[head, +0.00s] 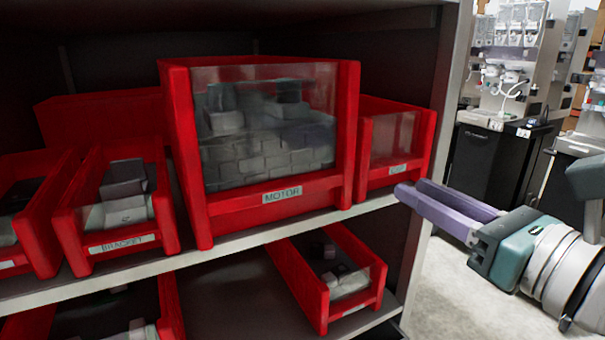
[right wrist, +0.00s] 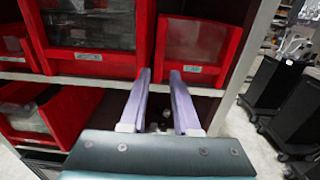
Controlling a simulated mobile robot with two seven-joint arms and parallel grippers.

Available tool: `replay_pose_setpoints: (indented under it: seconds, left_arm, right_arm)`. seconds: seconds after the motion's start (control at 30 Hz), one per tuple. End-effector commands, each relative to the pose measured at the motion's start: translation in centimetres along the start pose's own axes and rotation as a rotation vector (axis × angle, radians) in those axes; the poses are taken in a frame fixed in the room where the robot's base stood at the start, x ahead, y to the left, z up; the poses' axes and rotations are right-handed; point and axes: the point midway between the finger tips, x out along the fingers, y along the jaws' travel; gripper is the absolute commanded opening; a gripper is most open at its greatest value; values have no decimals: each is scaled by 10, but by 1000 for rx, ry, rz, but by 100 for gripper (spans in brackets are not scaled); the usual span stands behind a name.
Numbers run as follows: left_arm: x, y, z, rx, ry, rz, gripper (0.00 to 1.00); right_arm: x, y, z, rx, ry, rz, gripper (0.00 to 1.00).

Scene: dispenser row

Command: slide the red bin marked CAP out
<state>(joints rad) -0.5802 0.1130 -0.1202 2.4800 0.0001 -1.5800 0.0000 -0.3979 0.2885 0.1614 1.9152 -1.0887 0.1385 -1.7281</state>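A small red bin (head: 397,135) with a clear front window stands at the right end of the upper shelf, right of the large MOTOR bin. Its short label is too blurred to read surely; it may say CAP. It also shows in the right wrist view (right wrist: 197,42), pushed back on the shelf. My right gripper (head: 412,188) is open and empty, in front of the shelf and just below this bin's label, apart from it. Its two purple fingers show spread in the right wrist view (right wrist: 160,76). My left gripper is not in view.
The MOTOR bin (head: 276,215) juts forward close on the left. The BRACKET bin (head: 110,255) stands farther left. Another red bin (head: 312,300) is on the lower shelf. The shelf's side panel (head: 436,120) is close on the right; open floor (head: 465,285) lies beyond.

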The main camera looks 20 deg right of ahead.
Motion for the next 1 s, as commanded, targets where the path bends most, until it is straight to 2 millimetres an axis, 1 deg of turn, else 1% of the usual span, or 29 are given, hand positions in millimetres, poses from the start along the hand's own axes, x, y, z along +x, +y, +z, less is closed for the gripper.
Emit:
replay_pose_setpoints:
  seconds: [0.13, 0.3, 0.5, 0.7, 0.97, 1.0]
  left_arm:
    - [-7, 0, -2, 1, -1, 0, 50]
    - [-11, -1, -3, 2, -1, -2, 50]
    - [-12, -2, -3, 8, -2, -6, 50]
    - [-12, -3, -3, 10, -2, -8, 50]
    - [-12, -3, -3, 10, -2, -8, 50]
    - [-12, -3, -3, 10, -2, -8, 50]
  right_arm:
    - [22, 0, 4, -1, -3, 0, 30]
    - [53, -1, 3, 2, -3, -2, 30]
    - [80, 0, 2, 1, -3, -1, 30]
    - [92, 0, 1, 1, -1, 0, 30]
    - [93, 0, 1, 1, 0, 0, 30]
    - [92, 0, 1, 1, 0, 0, 28]
